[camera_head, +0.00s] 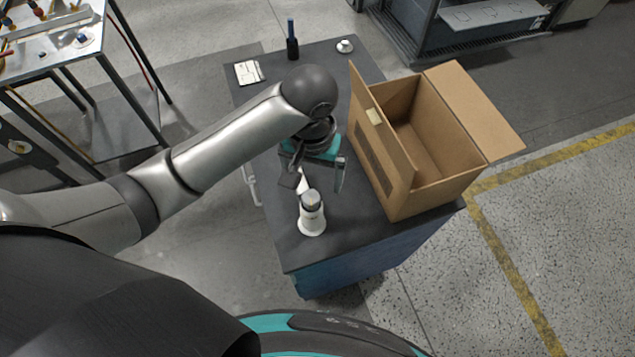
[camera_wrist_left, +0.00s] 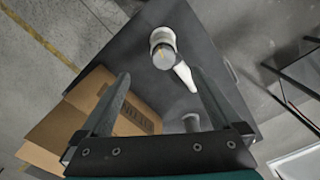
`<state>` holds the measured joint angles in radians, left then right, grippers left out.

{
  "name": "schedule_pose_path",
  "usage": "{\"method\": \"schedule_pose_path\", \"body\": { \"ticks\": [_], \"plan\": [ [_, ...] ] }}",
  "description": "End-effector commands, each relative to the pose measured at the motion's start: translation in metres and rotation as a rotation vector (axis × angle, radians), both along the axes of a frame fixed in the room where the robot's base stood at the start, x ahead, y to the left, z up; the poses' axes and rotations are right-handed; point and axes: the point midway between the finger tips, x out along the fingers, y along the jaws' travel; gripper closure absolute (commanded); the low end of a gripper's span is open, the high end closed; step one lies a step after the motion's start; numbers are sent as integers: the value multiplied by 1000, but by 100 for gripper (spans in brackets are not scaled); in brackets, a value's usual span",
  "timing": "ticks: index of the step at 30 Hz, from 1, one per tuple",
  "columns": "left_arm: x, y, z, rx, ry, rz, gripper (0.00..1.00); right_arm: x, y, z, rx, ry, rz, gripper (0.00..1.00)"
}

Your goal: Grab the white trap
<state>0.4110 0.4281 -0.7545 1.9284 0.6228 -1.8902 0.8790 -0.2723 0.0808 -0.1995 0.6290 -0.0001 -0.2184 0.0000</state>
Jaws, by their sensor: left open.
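My left gripper (camera_head: 319,182) is above the table, just behind the trap in the head view. Its fingers are apart, with no object gripped; it also shows in the left wrist view (camera_wrist_left: 160,74). My right gripper is not in view.
An open cardboard box (camera_head: 435,150) stands close to the right of my left gripper. A dark bottle (camera_head: 292,47), a white card (camera_head: 249,72) and a small white round part (camera_head: 344,46) lie farther back. A grey cylinder (camera_wrist_left: 191,122) shows between the fingers' bases.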

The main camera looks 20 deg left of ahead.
Motion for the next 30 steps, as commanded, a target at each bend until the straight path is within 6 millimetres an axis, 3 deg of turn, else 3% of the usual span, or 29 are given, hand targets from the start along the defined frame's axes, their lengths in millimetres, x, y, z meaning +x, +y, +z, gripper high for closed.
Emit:
{"method": "schedule_pose_path", "body": {
  "ticks": [3, 9, 12, 18, 23, 30],
  "plan": [
    [0, 2, -7, 10, 8, 8, 1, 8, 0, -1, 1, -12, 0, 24],
    [-1, 2, -47, 10, 9, 9, 1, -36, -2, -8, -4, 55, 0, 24],
    [0, 2, -68, 9, 7, 8, 1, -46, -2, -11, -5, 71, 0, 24],
    [0, 2, -96, 7, 5, 7, 1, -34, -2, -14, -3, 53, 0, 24],
    [0, 2, -103, 7, 4, 7, 1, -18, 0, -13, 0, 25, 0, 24],
    [4, 7, -132, 9, 5, 7, 1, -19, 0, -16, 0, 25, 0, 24]
  ]
}}
